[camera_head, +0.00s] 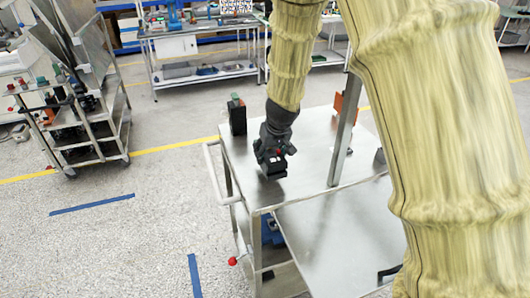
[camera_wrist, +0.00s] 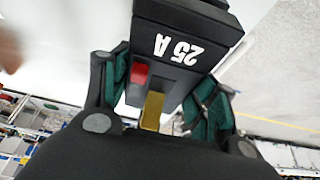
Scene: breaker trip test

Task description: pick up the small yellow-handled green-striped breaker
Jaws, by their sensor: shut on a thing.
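My gripper (camera_head: 272,152) is above the left part of the metal cart top (camera_head: 312,135). It is shut on a black breaker (camera_head: 274,170). In the wrist view the breaker (camera_wrist: 185,45) sits between the two fingers, with white "25 A" lettering, a red button and a yellow handle. A second dark block with a green top (camera_head: 237,115) stands apart at the cart's back left corner.
An upright metal post (camera_head: 345,130) stands right of my gripper, with an orange object (camera_head: 342,106) behind it. A lower metal surface (camera_head: 340,235) lies in front. A loaded shelf trolley (camera_head: 75,120) stands at left, and workbenches (camera_head: 200,45) at the back.

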